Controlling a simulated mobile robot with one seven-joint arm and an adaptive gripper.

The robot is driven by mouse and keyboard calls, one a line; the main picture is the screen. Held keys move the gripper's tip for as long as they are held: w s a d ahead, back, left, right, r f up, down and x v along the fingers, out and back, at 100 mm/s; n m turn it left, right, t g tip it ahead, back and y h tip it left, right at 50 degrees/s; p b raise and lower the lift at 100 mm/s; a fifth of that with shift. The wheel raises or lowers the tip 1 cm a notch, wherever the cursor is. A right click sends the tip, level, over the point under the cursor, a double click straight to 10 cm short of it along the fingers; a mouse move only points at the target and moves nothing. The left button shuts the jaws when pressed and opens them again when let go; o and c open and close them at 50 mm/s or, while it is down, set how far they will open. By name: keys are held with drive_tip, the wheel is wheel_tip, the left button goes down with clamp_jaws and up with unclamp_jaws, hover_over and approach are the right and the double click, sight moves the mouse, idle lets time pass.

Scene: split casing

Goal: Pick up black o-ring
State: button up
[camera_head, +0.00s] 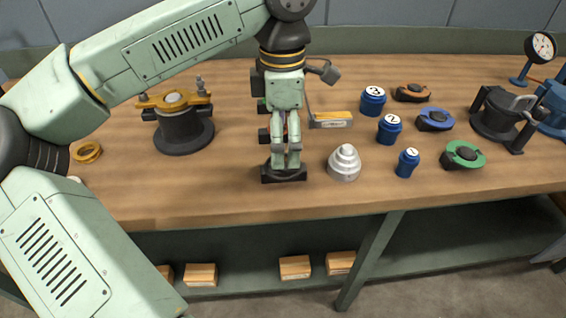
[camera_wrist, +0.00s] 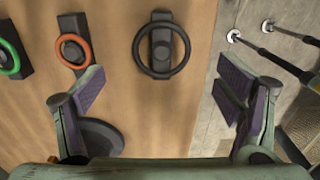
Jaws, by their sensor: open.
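The black o-ring (camera_wrist: 161,75) shows in the wrist view, resting around a black holder (camera_wrist: 161,42) near the front edge of the bench. My gripper (camera_wrist: 162,92) is open and empty, with one finger to each side of the ring in the picture. The ring lies a little above the line between the fingertips, apart from both. In the head view my gripper (camera_head: 286,162) points down over the black holder's base (camera_head: 283,176). The fingers hide most of the holder there, and I cannot make out the ring.
An orange ring (camera_wrist: 85,62) and a green ring (camera_wrist: 15,65) sit on similar holders to the left in the wrist view. A grey stepped cone (camera_head: 344,163) stands right of my gripper. A black fixture (camera_head: 180,132) stands left. Blue numbered parts (camera_head: 389,130) stand further right.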

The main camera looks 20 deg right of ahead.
sight(271, 176)
wheel_tip(271, 176, down, 4)
drive_tip(key=shift+s+r+p, duration=0.1)
drive_tip(key=shift+r+p, duration=0.05)
drive_tip(key=shift+p, duration=0.55)
drive_tip(key=shift+f, duration=0.55)
drive_tip(key=shift+f+b, duration=0.25)
drive_tip(key=shift+b, duration=0.2)
drive_tip(key=shift+c, duration=0.5)
drive_tip(key=c, duration=0.8)
